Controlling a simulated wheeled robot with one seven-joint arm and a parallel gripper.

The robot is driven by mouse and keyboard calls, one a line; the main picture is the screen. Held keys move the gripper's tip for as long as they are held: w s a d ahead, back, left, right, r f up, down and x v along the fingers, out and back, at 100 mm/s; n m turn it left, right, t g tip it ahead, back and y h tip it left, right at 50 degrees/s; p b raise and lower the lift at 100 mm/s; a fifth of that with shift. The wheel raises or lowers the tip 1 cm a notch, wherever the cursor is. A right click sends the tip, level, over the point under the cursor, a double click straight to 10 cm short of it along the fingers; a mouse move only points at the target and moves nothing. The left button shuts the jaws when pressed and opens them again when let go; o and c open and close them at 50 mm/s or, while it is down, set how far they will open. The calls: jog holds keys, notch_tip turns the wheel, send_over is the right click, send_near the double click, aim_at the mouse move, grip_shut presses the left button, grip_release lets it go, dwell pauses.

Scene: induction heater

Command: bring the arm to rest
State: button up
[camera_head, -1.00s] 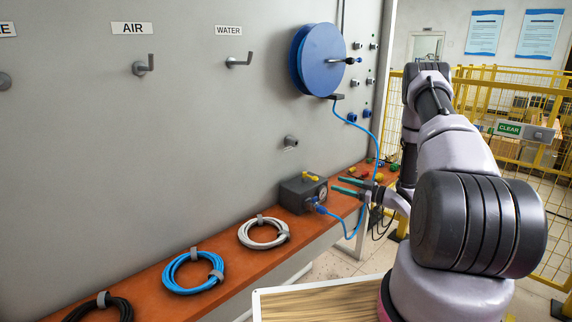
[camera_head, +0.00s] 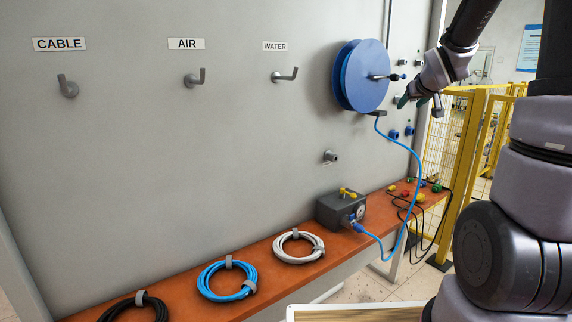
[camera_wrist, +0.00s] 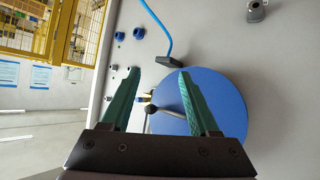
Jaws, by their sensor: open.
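My gripper (camera_head: 417,101) is raised beside the right edge of the grey wall panel, to the right of the blue hose reel (camera_head: 360,76). In the wrist view my gripper (camera_wrist: 158,95) shows two green fingers spread apart with nothing held between them. The blue reel (camera_wrist: 215,105) and its crank lie beyond the fingers in that view. I cannot tell how far the fingers are from the panel.
An orange shelf (camera_head: 180,287) carries a grey box with a gauge (camera_head: 341,208) and white (camera_head: 298,246), blue (camera_head: 227,280) and black hose coils. A blue hose (camera_head: 417,160) hangs from the reel to the box. Yellow fencing (camera_head: 443,150) stands at the right.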

jog(key=s+a+r+m+g+y, duration=0.1)
jog(key=s+a, duration=0.3)
jog(key=s, duration=0.6)
jog(key=s+a+r+m+g+y, duration=0.1)
jog(key=s+a, duration=0.3)
jog(key=s, duration=0.6)
jog(key=s+a+r+m+g+y, duration=0.1)
jog(key=s+a, duration=0.4)
jog(key=s, duration=0.5)
jog(key=shift+s+r+m+g+y, duration=0.2)
jog(key=shift+s+m+g+y, duration=0.15)
jog(key=shift+m+g, duration=0.45)
